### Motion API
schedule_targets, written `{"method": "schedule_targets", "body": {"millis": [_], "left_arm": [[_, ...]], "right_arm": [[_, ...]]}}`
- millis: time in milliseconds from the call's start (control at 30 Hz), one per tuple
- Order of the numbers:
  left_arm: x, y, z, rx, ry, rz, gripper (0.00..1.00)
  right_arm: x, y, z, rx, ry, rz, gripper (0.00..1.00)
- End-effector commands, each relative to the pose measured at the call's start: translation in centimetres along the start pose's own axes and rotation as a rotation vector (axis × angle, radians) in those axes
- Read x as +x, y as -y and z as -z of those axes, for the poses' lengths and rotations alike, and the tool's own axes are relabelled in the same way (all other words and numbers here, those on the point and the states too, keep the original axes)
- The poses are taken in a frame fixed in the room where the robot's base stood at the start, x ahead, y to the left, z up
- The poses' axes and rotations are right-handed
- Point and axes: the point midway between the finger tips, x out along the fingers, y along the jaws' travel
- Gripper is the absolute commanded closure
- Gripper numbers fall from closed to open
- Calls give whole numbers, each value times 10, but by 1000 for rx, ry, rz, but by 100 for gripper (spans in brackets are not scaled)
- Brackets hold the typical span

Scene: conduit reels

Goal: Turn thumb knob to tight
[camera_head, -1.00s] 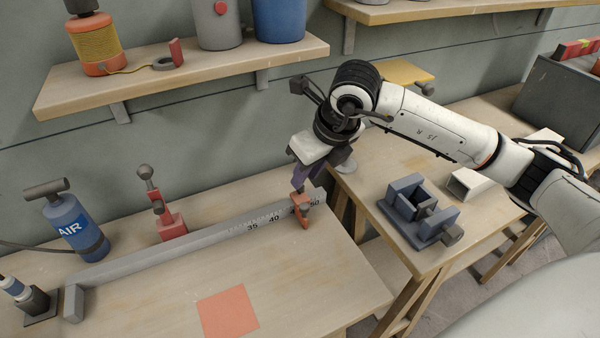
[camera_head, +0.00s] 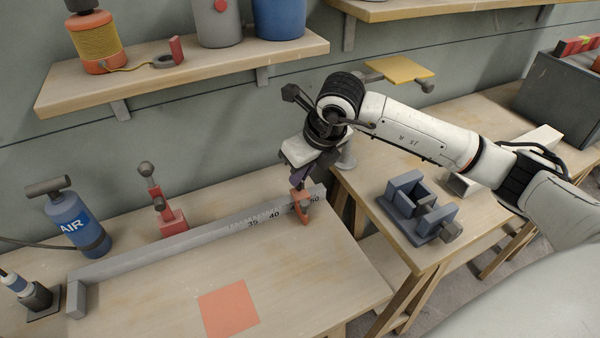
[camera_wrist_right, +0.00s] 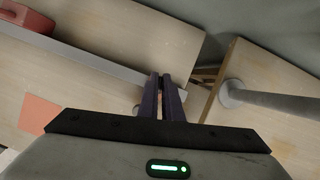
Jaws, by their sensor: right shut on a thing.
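An orange sliding stop (camera_head: 303,207) sits near the right end of the long grey measuring rail (camera_head: 170,245), by the printed numbers on its face. My right gripper (camera_head: 299,184) comes down onto the top of the stop, with its purple fingers shut on the thumb knob, which the fingers largely hide. In the right wrist view the fingers (camera_wrist_right: 162,78) are close together over the rail (camera_wrist_right: 100,58), and the knob cannot be made out. My left gripper is not in view.
A red clamp-like tool (camera_head: 165,210) and blue air pump (camera_head: 77,222) stand behind the rail. An orange square (camera_head: 228,308) marks the bench front. A blue-grey vise (camera_head: 418,208) sits on the right bench. A gap separates the benches.

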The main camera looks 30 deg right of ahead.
Motion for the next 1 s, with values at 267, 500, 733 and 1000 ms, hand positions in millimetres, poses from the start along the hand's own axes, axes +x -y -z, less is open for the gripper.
{"method": "schedule_targets", "body": {"millis": [267, 500, 733, 1000], "left_arm": [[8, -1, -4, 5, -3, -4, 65], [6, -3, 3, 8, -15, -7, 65], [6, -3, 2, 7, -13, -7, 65], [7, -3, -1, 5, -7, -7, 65]], "right_arm": [[1, -2, 0, 183, 0, 75, 100], [0, -1, 0, 237, 1, 99, 100], [0, 0, 0, 236, 0, 98, 83], [0, 0, 0, 235, 0, 98, 76]]}}
